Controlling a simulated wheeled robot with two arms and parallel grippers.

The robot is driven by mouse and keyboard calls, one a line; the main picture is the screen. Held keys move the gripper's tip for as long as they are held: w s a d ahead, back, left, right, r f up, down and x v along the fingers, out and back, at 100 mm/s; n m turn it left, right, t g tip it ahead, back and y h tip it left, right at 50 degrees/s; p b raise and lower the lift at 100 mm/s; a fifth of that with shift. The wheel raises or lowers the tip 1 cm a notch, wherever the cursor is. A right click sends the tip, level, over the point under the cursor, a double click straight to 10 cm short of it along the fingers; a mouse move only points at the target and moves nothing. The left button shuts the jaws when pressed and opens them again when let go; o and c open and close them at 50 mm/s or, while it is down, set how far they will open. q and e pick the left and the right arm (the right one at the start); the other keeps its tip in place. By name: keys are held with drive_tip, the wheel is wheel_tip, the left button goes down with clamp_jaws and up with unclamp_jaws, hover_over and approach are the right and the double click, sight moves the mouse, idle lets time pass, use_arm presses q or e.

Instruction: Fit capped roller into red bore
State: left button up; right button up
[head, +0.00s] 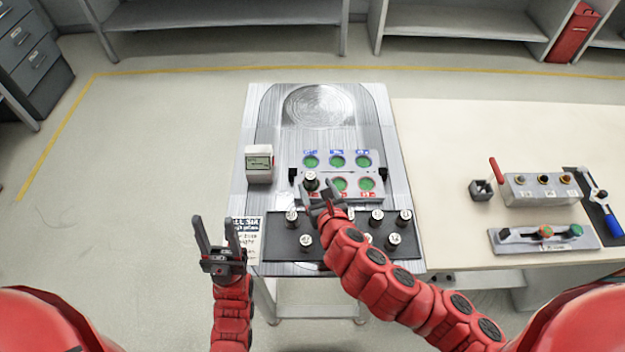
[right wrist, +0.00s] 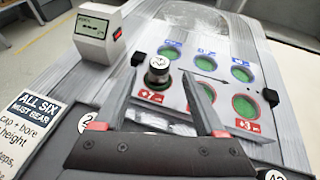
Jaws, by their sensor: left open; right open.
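The other two red bores (head: 340,184) (head: 367,184) show green and empty. My right gripper (right wrist: 158,78) is open, its fingers on either side of the roller with gaps visible. In the head view my right gripper (head: 317,187) partly covers the block's front left. My left gripper (head: 217,225) is open and empty, left of the table.
A dark tray (head: 275,240) in front holds several capped rollers, partly hidden by my right arm. Blue-labelled bores (head: 337,161) behind are empty. A small display box (head: 259,164) stands left of the block. Fixtures (head: 540,188) stand on the right bench.

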drive_tip(key=p+v, duration=0.2)
drive_tip(key=v, duration=0.1)
drive_tip(key=p+v, duration=0.1)
drive_tip(key=v, duration=0.1)
drive_tip(key=shift+r, duration=0.35)
drive_tip(key=shift+s+d+p, duration=0.15)
drive_tip(key=shift+s+p, duration=0.6)
